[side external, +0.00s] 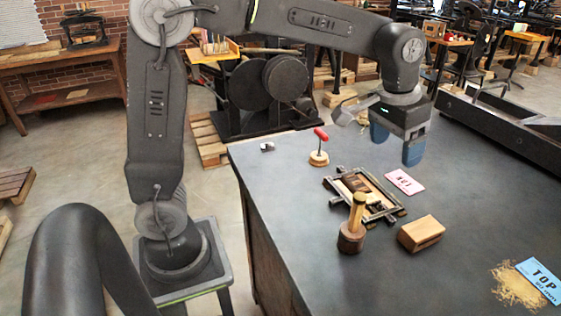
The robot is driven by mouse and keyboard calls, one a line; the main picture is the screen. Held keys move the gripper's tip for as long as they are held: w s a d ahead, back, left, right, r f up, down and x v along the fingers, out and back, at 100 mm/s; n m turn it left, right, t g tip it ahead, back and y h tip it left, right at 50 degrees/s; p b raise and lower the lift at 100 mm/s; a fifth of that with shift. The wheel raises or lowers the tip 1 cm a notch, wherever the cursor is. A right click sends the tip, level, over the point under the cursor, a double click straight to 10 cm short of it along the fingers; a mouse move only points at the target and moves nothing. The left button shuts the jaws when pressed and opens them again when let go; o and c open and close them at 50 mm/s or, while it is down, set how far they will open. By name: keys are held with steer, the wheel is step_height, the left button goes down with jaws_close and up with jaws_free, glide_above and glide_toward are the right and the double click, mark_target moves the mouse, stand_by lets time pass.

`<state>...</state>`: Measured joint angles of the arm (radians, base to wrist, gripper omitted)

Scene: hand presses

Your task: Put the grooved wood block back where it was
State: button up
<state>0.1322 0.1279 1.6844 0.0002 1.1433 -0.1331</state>
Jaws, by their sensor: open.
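A tan wood block (420,233) with a dark line along its side lies on the dark tabletop (470,210), right of a mallet. It looks like the grooved block, though the groove is hard to make out at this size. My gripper (396,149) is open and empty, its two blue fingertips apart. It hangs above the table, up and slightly left of the block in the picture, over the area near a pink card. Nothing is between the fingers.
A dark wooden frame (385,215) holding small brown pieces lies left of the block. The wooden mallet (352,233) stands upright in front of it.

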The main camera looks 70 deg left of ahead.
steer(key=s+a+f+t, duration=0.1)
steer(key=s+a, duration=0.1)
steer(key=s, duration=0.8)
steer(key=s+a+f+t, duration=0.1)
steer(key=s+a+t, duration=0.1)
steer(key=s, duration=0.8)
steer(key=shift+s+a+f, duration=0.2)
steer(key=shift+s+a, duration=0.05)
steer(key=shift+a, duration=0.5)
